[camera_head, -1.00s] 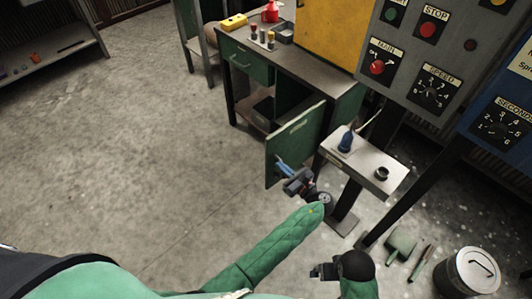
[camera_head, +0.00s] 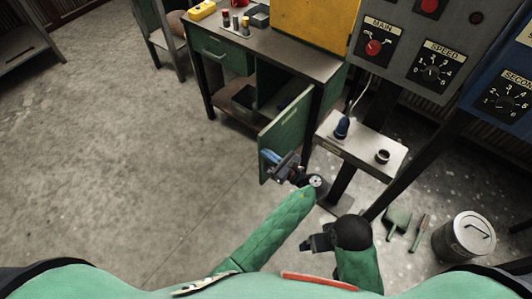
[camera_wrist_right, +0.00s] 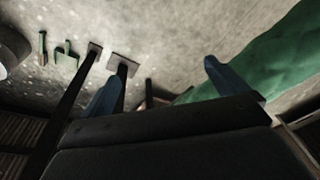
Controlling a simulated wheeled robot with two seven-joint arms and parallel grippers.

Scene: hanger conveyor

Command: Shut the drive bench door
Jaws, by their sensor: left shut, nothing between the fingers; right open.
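The green drive bench door (camera_head: 288,128) stands open, swung out from the drive bench (camera_head: 285,58), with the inside of the cupboard showing behind it. My left gripper (camera_head: 270,157) is shut and empty. Its blue fingers overlap the door's lower part near its free edge; I cannot tell whether they touch it. My right gripper (camera_head: 310,243) is low, nearer my body and clear of the door. In the right wrist view the right gripper (camera_wrist_right: 162,88) is open, with its two blue fingers wide apart and nothing between them.
A small stand (camera_head: 360,150) with a blue-handled item and a dark cup is right of the door. A control panel (camera_head: 415,60) rises behind it. A metal bin (camera_head: 464,237), dustpan (camera_head: 397,221) and brush are on the floor at right. The floor at left is clear.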

